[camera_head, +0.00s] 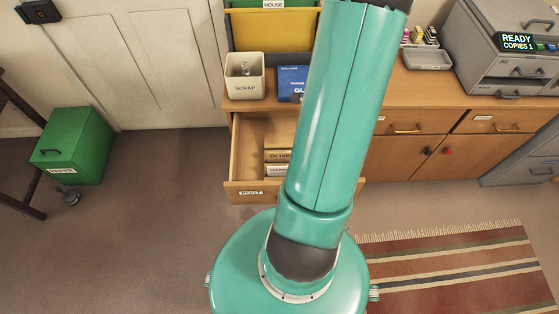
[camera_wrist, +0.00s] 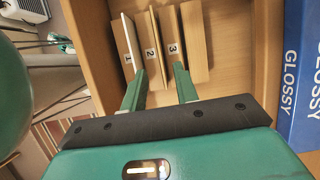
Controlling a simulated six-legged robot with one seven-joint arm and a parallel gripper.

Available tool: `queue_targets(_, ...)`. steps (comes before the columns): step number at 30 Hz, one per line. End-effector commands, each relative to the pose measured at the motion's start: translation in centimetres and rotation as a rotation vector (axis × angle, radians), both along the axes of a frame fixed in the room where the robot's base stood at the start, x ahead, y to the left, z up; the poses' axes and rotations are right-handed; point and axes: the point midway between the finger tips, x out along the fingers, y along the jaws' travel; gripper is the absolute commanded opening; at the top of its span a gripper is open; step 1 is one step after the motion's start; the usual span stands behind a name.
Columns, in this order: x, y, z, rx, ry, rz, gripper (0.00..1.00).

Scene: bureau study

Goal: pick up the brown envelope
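The wrist view looks down into this wooden drawer (camera_wrist: 95,30). Tan pieces numbered 1 (camera_wrist: 120,38), 2 (camera_wrist: 146,30) and 3 (camera_wrist: 171,25) stand side by side, with another plain brown piece (camera_wrist: 196,40) to their right. A white edge shows beside piece 1. I cannot tell for certain which piece is the brown envelope. My gripper (camera_wrist: 159,68) is open; its green fingers reach over the drawer, with piece 2 between them in the picture. My arm hides the gripper in the head view.
A blue GLOSSY box (camera_wrist: 298,80) lies right of the drawer; it also shows on the cabinet top (camera_head: 291,82) beside the SCRAP bin (camera_head: 244,76). A copier (camera_head: 505,45) stands right. A green PAPER bin (camera_head: 75,147) and striped rug (camera_head: 455,270) are on the floor.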

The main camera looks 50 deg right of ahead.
Motion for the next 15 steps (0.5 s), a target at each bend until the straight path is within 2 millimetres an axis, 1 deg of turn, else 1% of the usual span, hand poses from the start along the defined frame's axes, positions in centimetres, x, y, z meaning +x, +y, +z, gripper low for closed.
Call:
queue_targets(3, -0.5, -0.3, -0.5, 0.009, 0.004, -0.022, 0.3)
queue_targets(5, -0.6, -0.3, -0.9, 0.009, 0.004, -0.024, 0.3)
queue_targets(7, -0.5, -0.2, -1.8, 0.011, 0.003, -0.024, 0.3)
queue_targets(15, 0.7, 0.9, -6.4, 0.011, 0.003, -0.024, 0.3)
